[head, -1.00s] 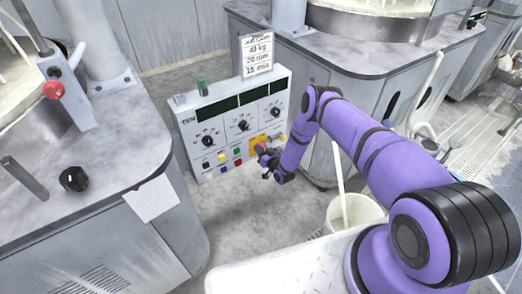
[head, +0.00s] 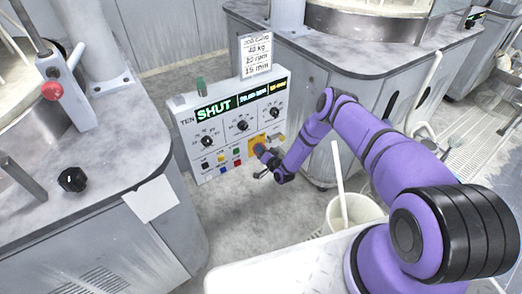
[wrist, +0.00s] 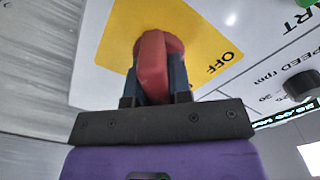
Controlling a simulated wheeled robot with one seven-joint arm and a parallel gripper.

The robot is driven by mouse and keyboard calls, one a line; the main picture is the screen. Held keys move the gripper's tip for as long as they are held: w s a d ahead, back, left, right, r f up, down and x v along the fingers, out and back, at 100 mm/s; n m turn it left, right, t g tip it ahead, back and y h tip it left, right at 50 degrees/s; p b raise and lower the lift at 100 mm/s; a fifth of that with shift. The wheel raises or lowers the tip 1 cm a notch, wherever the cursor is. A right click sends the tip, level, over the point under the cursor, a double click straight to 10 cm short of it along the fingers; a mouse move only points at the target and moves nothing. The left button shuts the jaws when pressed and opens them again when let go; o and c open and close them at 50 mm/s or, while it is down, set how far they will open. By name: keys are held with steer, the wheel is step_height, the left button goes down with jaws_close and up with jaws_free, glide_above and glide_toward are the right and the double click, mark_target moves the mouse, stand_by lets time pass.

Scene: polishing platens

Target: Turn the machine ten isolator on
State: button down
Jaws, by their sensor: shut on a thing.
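The machine ten panel (head: 228,150) is a white box marked TEN, with dials, coloured buttons and lit displays; the large green one reads SHUT. Its isolator is a red handle (wrist: 152,62) on a yellow plate (wrist: 195,30), which also shows at the panel's lower right in the head view (head: 251,143). My gripper (head: 264,155) is at this plate. In the wrist view my gripper (wrist: 155,82) is shut on the red handle, one dark finger on each side. The word OFF shows to the right of the handle; no ON mark is visible.
A card (head: 256,54) stands on top of the panel beside a green knob (head: 199,84). Left is a grey bench (head: 110,150) with a red button (head: 52,91) and black knob (head: 73,179). A white bucket (head: 352,212) stands below my arm.

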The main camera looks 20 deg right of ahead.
stand_by(0.4)
steer(key=c, duration=1)
jaws_free()
steer(key=shift+c, duration=0.2)
steer(key=v, duration=1)
steer(key=shift+s, duration=0.4)
steer(key=shift+d, duration=0.15)
